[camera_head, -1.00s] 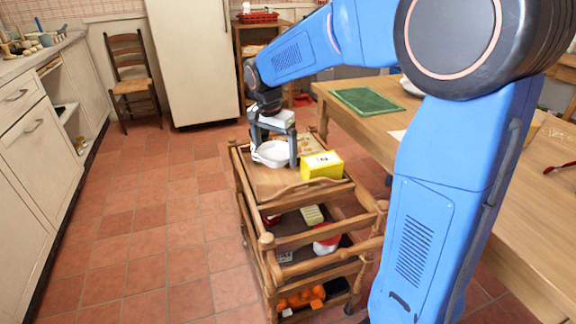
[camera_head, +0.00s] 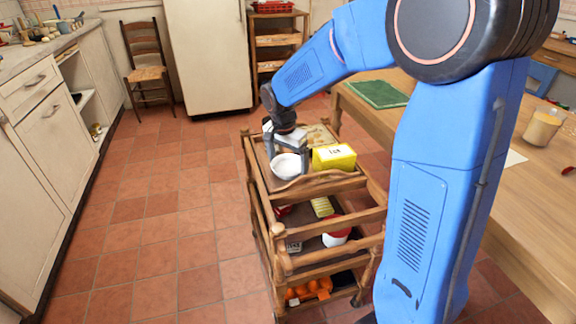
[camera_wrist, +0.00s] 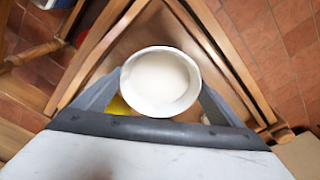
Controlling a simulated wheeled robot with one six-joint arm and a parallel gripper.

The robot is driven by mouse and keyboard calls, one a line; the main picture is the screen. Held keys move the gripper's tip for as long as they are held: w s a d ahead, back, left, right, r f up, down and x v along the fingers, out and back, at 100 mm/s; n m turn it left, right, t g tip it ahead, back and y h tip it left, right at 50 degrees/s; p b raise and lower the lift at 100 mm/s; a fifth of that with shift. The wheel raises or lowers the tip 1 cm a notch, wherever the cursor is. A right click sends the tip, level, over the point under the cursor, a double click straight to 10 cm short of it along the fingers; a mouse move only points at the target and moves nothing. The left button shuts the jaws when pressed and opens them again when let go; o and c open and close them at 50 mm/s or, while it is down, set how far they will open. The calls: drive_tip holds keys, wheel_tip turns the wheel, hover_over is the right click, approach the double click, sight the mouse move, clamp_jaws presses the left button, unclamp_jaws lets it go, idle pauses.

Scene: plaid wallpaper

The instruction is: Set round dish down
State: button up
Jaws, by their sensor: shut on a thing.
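The round dish (camera_head: 287,167) is white and bowl-like, and sits low over the top shelf of the wooden cart (camera_head: 306,185). My gripper (camera_head: 288,160) is above the cart's top shelf and shut on the dish. In the wrist view the dish (camera_wrist: 161,81) is between the two grey fingers, with its open top facing the camera. I cannot tell whether its base touches the shelf.
A yellow box (camera_head: 334,157) stands on the cart close to the dish's right. Lower shelves hold a red and white item (camera_head: 337,232) and orange things (camera_head: 310,290). A wooden table (camera_head: 430,125) with a green mat (camera_head: 379,94) stands at right. The floor at left is clear.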

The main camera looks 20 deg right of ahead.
sight(285, 171)
drive_tip(key=shift+f, duration=0.1)
drive_tip(key=o, duration=0.8)
drive_tip(key=shift+o, duration=0.2)
wheel_tip(285, 171, up, 11)
drive_tip(key=a, duration=0.1)
drive_tip(key=s+d+r+n, duration=0.2)
drive_tip(key=s+d+r, duration=0.1)
drive_tip(key=s, duration=0.5)
drive_tip(key=s+d+f+n+t, duration=0.1)
drive_tip(key=s+n, duration=0.2)
drive_tip(key=s, duration=0.5)
drive_tip(key=s+d+f+n+t, duration=0.1)
drive_tip(key=s+d+f+n, duration=0.1)
drive_tip(key=s, duration=0.6)
drive_tip(key=s+d+f+n+t+y, duration=0.1)
drive_tip(key=s+d+n+t, duration=0.1)
drive_tip(key=s, duration=0.6)
drive_tip(key=shift+f+n, duration=0.15)
drive_tip(key=shift+n, duration=0.65)
